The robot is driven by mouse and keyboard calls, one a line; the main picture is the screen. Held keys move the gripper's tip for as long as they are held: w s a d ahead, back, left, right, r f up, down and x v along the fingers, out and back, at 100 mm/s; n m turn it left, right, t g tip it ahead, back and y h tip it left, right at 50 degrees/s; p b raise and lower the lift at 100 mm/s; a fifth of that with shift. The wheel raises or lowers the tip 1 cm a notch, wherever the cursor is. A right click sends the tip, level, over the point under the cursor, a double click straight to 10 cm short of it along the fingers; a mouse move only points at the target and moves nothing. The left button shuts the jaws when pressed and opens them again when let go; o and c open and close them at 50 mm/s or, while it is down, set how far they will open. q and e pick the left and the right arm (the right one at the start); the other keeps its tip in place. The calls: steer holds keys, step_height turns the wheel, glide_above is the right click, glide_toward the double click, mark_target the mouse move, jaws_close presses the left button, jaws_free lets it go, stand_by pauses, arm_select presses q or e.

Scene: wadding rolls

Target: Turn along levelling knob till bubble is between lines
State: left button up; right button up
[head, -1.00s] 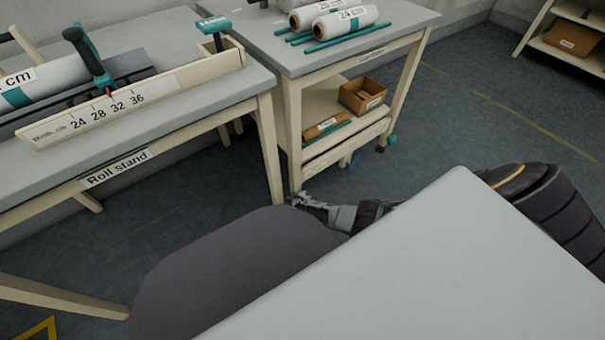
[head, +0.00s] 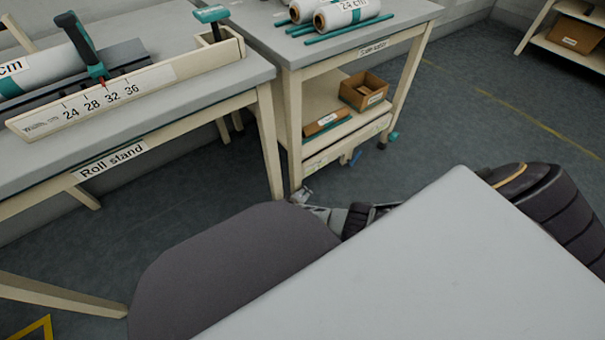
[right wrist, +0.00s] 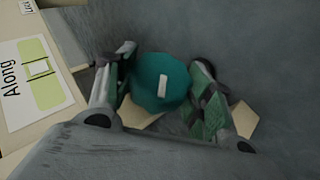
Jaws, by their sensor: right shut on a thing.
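In the right wrist view, a teal round knob (right wrist: 160,80) with a white mark on top sits between the two fingers of my right gripper (right wrist: 163,86), which is shut on it. Left of it, a label reading "Along" (right wrist: 10,78) stands beside a yellow-green level vial (right wrist: 40,69) with dark lines. A pale bubble seems to lie near the lines; its exact place is too small to tell. In the head view, my right gripper (head: 308,198) is low by the near leg of the trolley, partly behind a pale surface. My left gripper is not in view.
The trolley (head: 390,35) carries rolls (head: 348,12) and teal rods on top, and an open brown box (head: 364,90) on its lower shelf. The roll stand (head: 150,110) is at the left. A pale flat surface (head: 440,260) fills the front right.

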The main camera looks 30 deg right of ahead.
steer(key=shift+a, duration=0.1)
steer(key=o, duration=1)
steer(key=shift+s+a+r, duration=0.1)
steer(key=shift+r, duration=0.05)
steer(key=v, duration=1.1)
steer(key=shift+a+r, duration=0.15)
steer(key=shift+a, duration=0.05)
stand_by(0.4)
steer(key=shift+s, duration=0.1)
stand_by(0.5)
steer(key=s+a+r+m+g+y, duration=0.1)
steer(key=s+a+r+g+y, duration=0.1)
steer(key=s+a+r+y, duration=0.4)
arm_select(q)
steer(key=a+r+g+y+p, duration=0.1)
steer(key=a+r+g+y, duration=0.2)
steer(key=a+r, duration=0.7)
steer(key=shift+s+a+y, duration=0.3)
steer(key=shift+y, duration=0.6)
arm_select(e)
steer(key=s+d+r+y, duration=0.1)
steer(key=s+r, duration=0.4)
steer(key=r, duration=0.4)
steer(key=s+d+r+y, duration=0.1)
steer(key=s+r, duration=0.5)
steer(key=r, duration=0.3)
steer(key=shift+s+r, duration=0.2)
